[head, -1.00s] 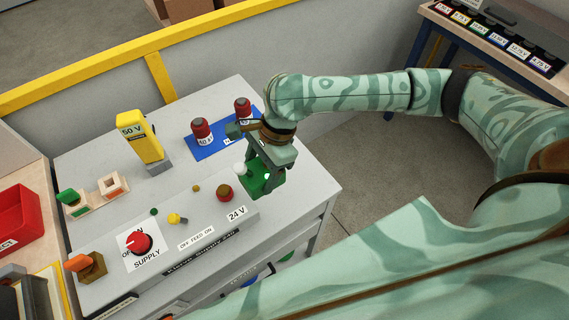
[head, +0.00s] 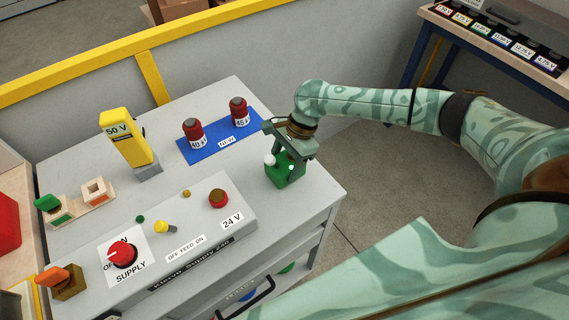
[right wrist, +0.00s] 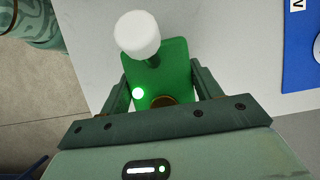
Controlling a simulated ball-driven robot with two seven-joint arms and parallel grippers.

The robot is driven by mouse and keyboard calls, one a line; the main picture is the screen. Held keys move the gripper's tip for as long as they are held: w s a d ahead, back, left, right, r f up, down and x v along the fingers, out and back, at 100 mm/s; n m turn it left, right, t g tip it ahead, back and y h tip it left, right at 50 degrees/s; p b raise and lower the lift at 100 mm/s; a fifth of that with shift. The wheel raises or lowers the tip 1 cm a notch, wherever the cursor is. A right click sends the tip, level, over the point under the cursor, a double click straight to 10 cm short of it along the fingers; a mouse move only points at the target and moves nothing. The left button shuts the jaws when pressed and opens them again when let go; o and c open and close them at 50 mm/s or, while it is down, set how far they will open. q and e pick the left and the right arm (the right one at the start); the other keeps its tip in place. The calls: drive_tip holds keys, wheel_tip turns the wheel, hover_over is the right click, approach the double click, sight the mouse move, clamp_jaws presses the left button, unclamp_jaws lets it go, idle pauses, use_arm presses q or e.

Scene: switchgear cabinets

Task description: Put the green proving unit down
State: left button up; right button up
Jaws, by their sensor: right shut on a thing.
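The green proving unit (head: 288,172) is a green block with a white knob on top, at the right part of the grey cabinet top. My right gripper (head: 291,156) is shut on it from above. In the right wrist view the unit (right wrist: 172,68) sits between the two fingers of the gripper (right wrist: 168,88), with its white knob and a lit green lamp showing. Its underside is hidden, so I cannot tell whether it touches the cabinet top. My left gripper is not in view.
The grey supply box (head: 205,218) with its red knob is left of the unit. A blue mat (head: 215,148) with two red-topped cylinders lies behind it. A yellow 50 V tester (head: 122,138) stands farther left. The cabinet edge is close on the right.

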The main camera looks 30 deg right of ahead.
drive_tip(key=o, duration=1.2)
drive_tip(key=shift+c, duration=0.2)
drive_tip(key=p+v, duration=0.3)
drive_tip(key=v, duration=0.9)
drive_tip(key=shift+p, duration=0.35)
drive_tip(key=shift+r, duration=0.1)
